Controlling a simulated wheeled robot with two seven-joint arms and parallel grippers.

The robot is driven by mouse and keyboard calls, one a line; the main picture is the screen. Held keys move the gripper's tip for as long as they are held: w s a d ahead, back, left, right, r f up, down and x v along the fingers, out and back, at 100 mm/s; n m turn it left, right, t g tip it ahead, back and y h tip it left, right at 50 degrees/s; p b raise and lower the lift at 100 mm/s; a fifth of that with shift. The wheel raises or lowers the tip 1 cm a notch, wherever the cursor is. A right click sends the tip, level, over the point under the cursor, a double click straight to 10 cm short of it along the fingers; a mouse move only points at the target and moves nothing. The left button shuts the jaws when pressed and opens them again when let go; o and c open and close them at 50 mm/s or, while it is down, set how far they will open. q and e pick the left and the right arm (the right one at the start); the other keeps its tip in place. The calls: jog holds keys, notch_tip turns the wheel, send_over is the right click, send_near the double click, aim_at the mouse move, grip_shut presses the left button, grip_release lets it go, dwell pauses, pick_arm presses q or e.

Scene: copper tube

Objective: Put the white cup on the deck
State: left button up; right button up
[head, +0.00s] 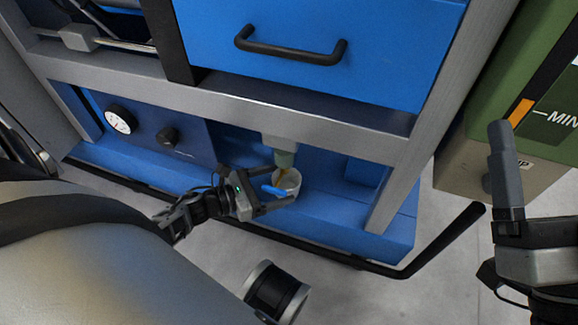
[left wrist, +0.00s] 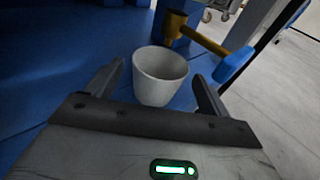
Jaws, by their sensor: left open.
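The white cup (head: 291,184) stands upright on the blue lower deck (head: 335,208) of the machine, under a grey-green fitting with a brass tap. In the left wrist view the cup (left wrist: 160,74) is between the two fingers of my left gripper (left wrist: 157,88), with visible gaps on both sides. In the head view my left gripper (head: 268,199) is at the cup's left and front side, open. Part of the cup is hidden by the tap's blue lever. My right gripper (head: 505,180) shows at the right edge, away from the cup; only one finger is clear.
The tap's blue lever (head: 277,191) hangs close over the cup; it also shows in the left wrist view (left wrist: 233,65). A blue drawer with a black handle (head: 291,50) is above. A black rail (head: 345,262) runs along the front. A green box (head: 520,90) stands right.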

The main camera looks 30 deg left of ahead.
pick_arm(q)
jog(key=p+v, duration=0.1)
jog(key=v, duration=0.6)
pick_arm(e)
jog(key=f+m+h, duration=0.1)
jog(key=f+m+g+h, duration=0.1)
jog(key=m, duration=0.1)
jog(key=shift+w+f, duration=0.2)
jog(key=shift+f, duration=0.2)
pick_arm(q)
jog(key=shift+s, duration=0.1)
